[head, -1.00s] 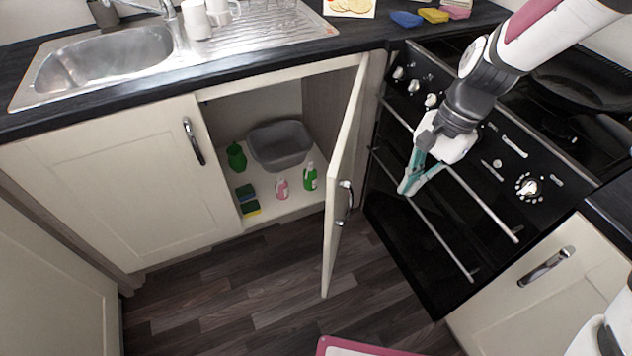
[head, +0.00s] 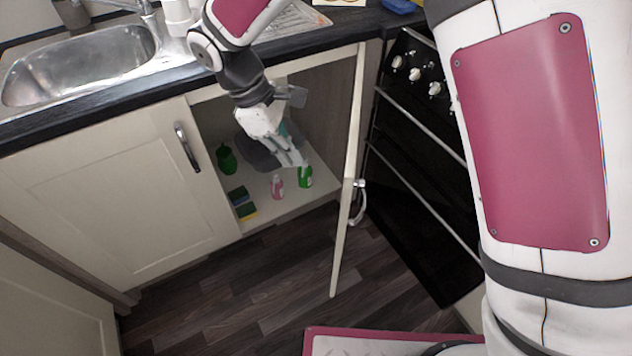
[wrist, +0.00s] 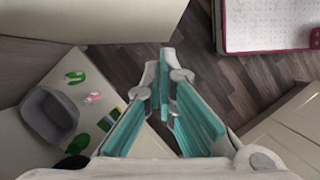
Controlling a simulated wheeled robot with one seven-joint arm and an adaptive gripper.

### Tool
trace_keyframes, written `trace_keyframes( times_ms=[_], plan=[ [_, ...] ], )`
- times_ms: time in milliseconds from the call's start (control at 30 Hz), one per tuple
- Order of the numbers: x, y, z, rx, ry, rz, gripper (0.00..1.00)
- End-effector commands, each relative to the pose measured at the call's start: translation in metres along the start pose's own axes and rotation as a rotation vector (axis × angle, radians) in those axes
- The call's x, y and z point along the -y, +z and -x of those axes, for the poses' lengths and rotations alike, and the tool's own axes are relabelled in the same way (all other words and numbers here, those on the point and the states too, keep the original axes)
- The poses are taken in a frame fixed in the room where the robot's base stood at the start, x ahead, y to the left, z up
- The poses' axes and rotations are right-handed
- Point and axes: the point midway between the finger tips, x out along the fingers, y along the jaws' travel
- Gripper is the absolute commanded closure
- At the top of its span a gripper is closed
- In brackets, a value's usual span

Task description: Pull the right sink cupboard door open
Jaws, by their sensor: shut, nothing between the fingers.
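The right sink cupboard door (head: 347,215) stands well open, nearly edge-on in the head view, hinged at the right of the opening. Its curved metal handle (head: 359,202) is on the far right face. My gripper (head: 298,160) is shut and empty, in front of the cupboard opening, left of the door on its inner side. A gap shows between the gripper and the door. In the wrist view my teal-padded fingers (wrist: 168,60) come together at the tips. A pale panel (wrist: 95,18) at that view's top left looks like the door.
Inside the cupboard are a grey basin (wrist: 50,115), green bottles (head: 305,177), a pink bottle (head: 277,186) and sponges (head: 242,203). The left door (head: 110,205) is closed. The cooker (head: 410,190) is to the right. A pink-edged white surface (head: 365,343) is at the bottom.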

Motion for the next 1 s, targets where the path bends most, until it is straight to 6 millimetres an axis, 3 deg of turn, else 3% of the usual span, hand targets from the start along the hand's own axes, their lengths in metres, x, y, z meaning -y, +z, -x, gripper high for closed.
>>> trace_keyframes(
  times_ms=[233, 667, 800, 1000],
  plan=[
    [0.0, -0.003, -0.023, 0.006, 0.002, 0.019, 1.0],
    [0.0, -0.003, -0.106, 0.005, 0.001, 0.017, 1.0],
    [-0.001, 0.019, -0.109, 0.003, 0.004, 0.015, 1.0],
    [-0.001, 0.033, -0.114, 0.002, 0.004, 0.014, 1.0]
  ],
)
